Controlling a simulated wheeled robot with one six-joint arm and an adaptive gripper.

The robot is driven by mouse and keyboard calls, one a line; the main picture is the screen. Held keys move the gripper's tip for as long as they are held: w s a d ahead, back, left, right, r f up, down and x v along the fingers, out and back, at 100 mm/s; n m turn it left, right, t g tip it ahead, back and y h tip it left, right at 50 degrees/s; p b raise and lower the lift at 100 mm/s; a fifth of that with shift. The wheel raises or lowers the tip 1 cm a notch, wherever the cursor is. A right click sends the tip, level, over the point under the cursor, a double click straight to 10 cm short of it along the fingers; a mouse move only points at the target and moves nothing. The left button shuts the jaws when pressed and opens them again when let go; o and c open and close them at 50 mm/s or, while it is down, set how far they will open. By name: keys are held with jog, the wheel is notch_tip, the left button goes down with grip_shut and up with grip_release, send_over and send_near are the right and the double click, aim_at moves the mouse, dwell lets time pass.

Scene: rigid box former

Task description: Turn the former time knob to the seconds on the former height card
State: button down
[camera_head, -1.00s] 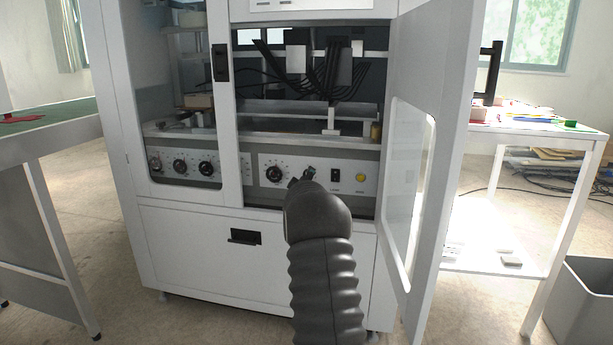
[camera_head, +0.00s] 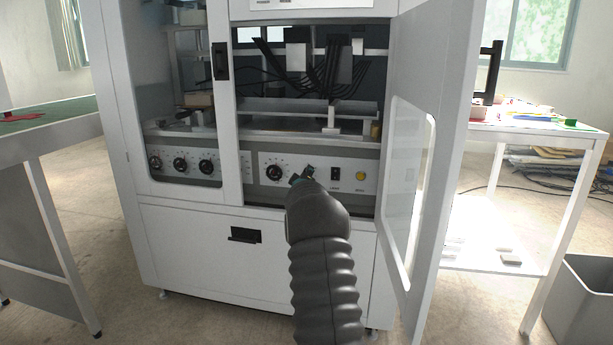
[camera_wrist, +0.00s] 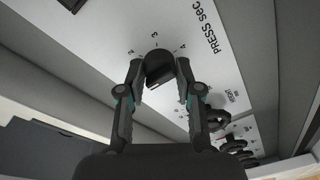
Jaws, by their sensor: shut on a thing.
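The black time knob (camera_wrist: 158,66) is in the wrist view, on a pale panel beside the print "PRESS sec". The numbers 2, 3 and 4 show around its far side; I cannot read its pointer. My gripper (camera_wrist: 159,72) is shut on it, one finger on each side. In the head view my gripper (camera_head: 302,175) is at the control panel (camera_head: 346,198) of the box former and hides this knob. I cannot make out a height card in either view.
Another dial (camera_head: 273,172) sits just left of my gripper, and a black switch (camera_head: 335,174) and yellow button (camera_head: 361,176) are to its right. The open cabinet door (camera_head: 444,100) stands close on the right. More black knobs (camera_wrist: 217,118) show in the wrist view.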

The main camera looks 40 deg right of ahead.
jog(key=shift+m+b, duration=0.4)
jog(key=shift+b, duration=0.05)
jog(key=shift+f+n+g+h+b, duration=0.1)
jog(key=shift+n+g+h+b, duration=0.4)
jog(key=shift+n+b, duration=3.4)
jog(key=shift+n+g+h+b, duration=0.2)
jog(key=shift+n+g+h, duration=0.3)
jog(key=shift+n, duration=7)
jog(key=shift+f+n+g+h+b, duration=0.1)
jog(key=shift+n+g+h+b, duration=0.4)
jog(key=shift+n+b, duration=3.4)
jog(key=n+p, duration=0.3)
jog(key=shift+p, duration=0.35)
